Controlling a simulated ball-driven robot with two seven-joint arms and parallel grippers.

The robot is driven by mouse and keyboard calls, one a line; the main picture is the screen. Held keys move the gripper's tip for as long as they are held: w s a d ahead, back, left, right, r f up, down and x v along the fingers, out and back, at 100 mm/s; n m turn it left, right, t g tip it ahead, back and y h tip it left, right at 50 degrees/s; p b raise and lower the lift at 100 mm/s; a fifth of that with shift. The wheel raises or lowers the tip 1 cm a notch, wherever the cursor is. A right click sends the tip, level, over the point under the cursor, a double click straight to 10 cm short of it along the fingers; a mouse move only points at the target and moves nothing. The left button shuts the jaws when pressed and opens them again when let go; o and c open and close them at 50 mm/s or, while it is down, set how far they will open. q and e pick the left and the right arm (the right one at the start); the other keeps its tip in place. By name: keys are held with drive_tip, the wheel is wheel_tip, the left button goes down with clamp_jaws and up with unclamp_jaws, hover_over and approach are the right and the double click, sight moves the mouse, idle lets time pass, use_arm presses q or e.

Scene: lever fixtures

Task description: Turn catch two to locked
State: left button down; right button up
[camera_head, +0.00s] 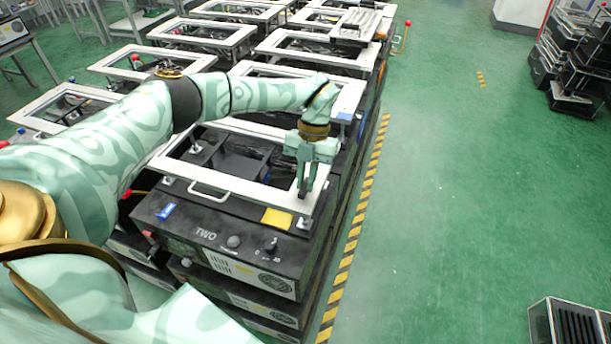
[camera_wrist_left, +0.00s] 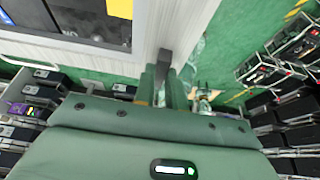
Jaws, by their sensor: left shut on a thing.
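The fixture marked TWO (camera_head: 205,235) is a black box in the front of the row, with a white frame (camera_head: 232,190) on top and a handle (camera_head: 208,189) along the frame's front edge. My left gripper (camera_head: 305,188) points down at the frame's right front corner. In the left wrist view, its fingers (camera_wrist_left: 168,98) are shut on a dark, narrow lever, catch two (camera_wrist_left: 164,62), beside the white frame. The fingers hide part of the catch, so I cannot tell its exact angle. My right gripper is not in view.
Similar fixtures with white frames (camera_head: 190,32) stand close behind and to the left. A yellow label (camera_head: 277,218) lies near the front right of box TWO. A yellow-black floor stripe (camera_head: 350,245) runs along the right side.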

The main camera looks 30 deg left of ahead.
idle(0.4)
use_arm(q)
drive_tip(key=c, duration=1.4)
unclamp_jaws()
drive_tip(key=shift+c, duration=0.2)
drive_tip(key=v, duration=1.6)
drive_tip(key=shift+w+p, duration=0.2)
drive_tip(key=shift+p, duration=0.1)
